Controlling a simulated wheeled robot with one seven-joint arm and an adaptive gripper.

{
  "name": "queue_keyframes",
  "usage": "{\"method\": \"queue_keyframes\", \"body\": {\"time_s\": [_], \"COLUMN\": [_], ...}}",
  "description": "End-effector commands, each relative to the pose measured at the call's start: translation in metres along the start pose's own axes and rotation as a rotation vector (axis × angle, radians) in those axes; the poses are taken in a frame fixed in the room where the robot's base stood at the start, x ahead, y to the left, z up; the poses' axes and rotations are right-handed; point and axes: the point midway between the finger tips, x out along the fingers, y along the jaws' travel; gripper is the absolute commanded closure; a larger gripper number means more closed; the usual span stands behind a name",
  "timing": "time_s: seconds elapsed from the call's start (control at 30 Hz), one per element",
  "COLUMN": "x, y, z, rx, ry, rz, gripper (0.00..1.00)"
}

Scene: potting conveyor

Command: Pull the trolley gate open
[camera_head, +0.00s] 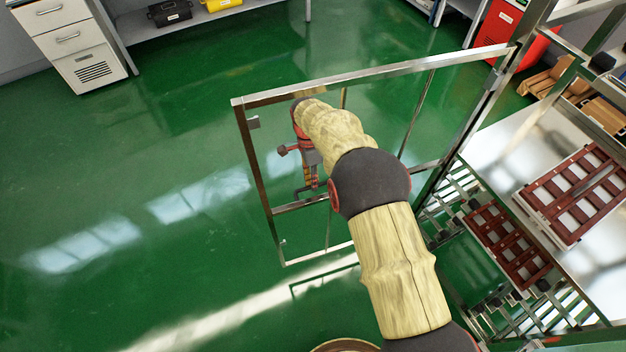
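The trolley gate (375,75) is a rectangular frame of bare metal bars. It stands swung out from the trolley (487,92), reaching left over the green floor from a post on the trolley's side. My gripper (311,186) is at the gate's free left part, beside its middle crossbar (290,206). A small dark handle-like piece shows at the fingertips. I cannot tell whether the fingers touch it or close on it. My arm hides part of the gate's middle and lower bars.
Brown-red slatted trays (580,192) sit on the trolley's shelves at the right. A white drawer cabinet (72,42) and a shelf with a black box (170,12) and a yellow box (220,4) stand at the back. The floor left of the gate is clear.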

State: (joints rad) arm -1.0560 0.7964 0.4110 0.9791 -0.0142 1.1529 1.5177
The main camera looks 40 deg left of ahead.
Motion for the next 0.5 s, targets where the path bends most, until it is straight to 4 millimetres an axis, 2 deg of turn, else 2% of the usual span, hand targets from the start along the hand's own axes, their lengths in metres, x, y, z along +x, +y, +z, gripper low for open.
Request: {"method": "queue_keyframes", "body": {"time_s": [0.27, 0.5], "x": [-0.0007, -0.0012], "y": [-0.0003, -0.0004], "z": [0.0006, 0.0008], "rx": [0.000, 0.000], "ry": [-0.001, -0.001], "rz": [-0.001, -0.002], "gripper": [0.71, 0.71]}}
